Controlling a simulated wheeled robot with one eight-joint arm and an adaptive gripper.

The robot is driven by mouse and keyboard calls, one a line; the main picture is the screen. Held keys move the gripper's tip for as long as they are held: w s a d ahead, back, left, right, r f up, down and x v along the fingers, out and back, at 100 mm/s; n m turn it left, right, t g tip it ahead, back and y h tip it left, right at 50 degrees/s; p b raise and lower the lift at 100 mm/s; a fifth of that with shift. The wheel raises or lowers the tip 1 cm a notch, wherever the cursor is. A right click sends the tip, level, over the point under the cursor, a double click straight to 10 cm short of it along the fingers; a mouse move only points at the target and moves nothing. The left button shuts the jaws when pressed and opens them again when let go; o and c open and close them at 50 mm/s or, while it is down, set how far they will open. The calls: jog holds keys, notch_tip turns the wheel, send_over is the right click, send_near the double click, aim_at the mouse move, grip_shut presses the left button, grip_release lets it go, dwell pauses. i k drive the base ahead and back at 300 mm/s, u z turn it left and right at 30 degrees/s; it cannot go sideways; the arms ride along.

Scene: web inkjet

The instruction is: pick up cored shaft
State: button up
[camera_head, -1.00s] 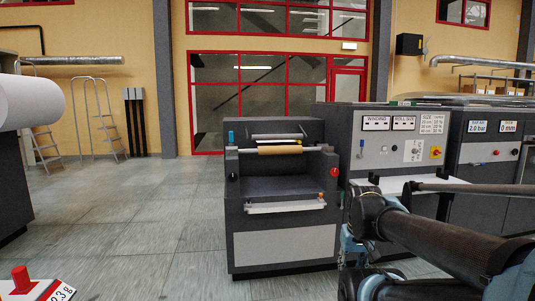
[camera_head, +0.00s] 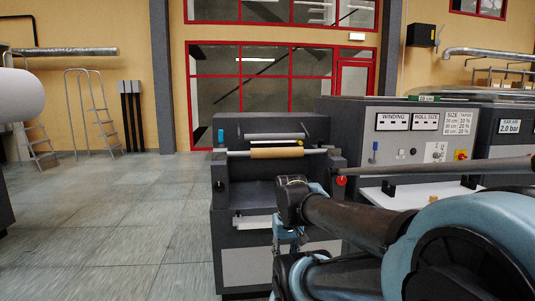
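The cored shaft (camera_head: 276,153) is a thin, light metal bar with a brown cardboard core around its middle. It lies level across the upper front of a dark grey machine (camera_head: 226,230), its ends at the machine's two sides. My arm reaches in from the right with its dark links in front of the machine's lower right part, below the shaft and apart from it in the picture.
A red knob (camera_head: 341,181) is on the machine's right side. A control cabinet (camera_head: 392,146) with winding and roll size displays stands close on the right. A white roll (camera_head: 18,97) is at the left edge. Open tiled floor (camera_head: 115,215) lies left of the machine.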

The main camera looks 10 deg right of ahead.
aim_at(298, 152)
jog(key=z, duration=0.45)
jog(key=i, duration=1.2)
jog(key=z, duration=0.7)
